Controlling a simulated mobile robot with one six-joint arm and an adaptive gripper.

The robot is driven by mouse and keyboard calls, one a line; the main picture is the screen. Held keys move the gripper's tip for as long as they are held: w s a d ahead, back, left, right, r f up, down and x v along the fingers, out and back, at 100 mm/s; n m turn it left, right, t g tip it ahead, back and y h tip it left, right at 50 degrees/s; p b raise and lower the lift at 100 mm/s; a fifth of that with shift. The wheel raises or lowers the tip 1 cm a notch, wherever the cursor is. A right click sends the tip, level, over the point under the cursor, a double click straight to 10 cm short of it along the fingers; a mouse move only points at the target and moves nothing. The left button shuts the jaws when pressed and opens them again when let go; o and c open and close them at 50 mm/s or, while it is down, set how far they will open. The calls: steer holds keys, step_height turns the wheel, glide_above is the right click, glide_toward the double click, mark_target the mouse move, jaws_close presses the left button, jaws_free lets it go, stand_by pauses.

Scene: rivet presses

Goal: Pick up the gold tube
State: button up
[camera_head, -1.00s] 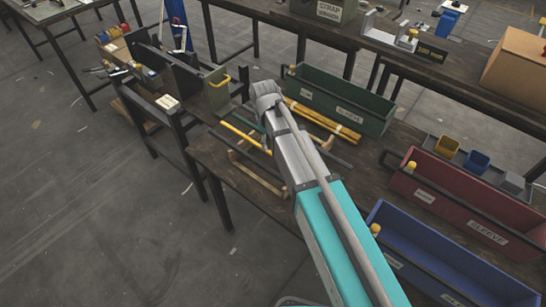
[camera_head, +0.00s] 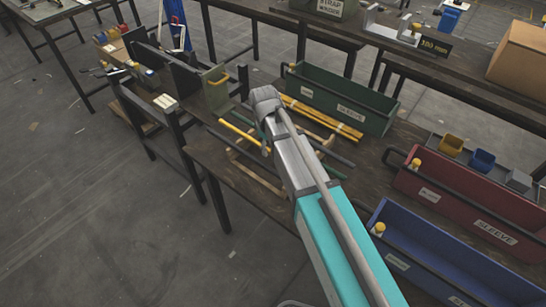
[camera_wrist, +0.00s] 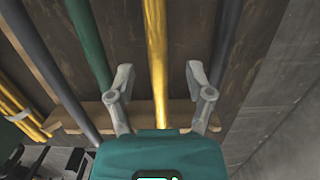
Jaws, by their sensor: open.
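The gold tube (camera_wrist: 156,50) runs lengthwise through the middle of the wrist view, resting across a wooden rack bar (camera_wrist: 65,118). My gripper (camera_wrist: 159,80) is open, with one finger on each side of the tube and a gap on both sides. Its teal body hides the tube's near end. In the head view the gold tube (camera_head: 238,134) lies on the bench left of my arm, which hides the gripper there.
More yellow tubes (camera_head: 322,118) lie beside the green bin (camera_head: 345,105). Red (camera_head: 470,205) and blue (camera_head: 440,260) bins stand at right.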

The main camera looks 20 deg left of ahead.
steer(key=shift+d+f+b, duration=0.1)
steer(key=shift+f+b, duration=0.4)
steer(key=shift+f, duration=0.25)
jaws_close()
steer(key=shift+s, duration=0.1)
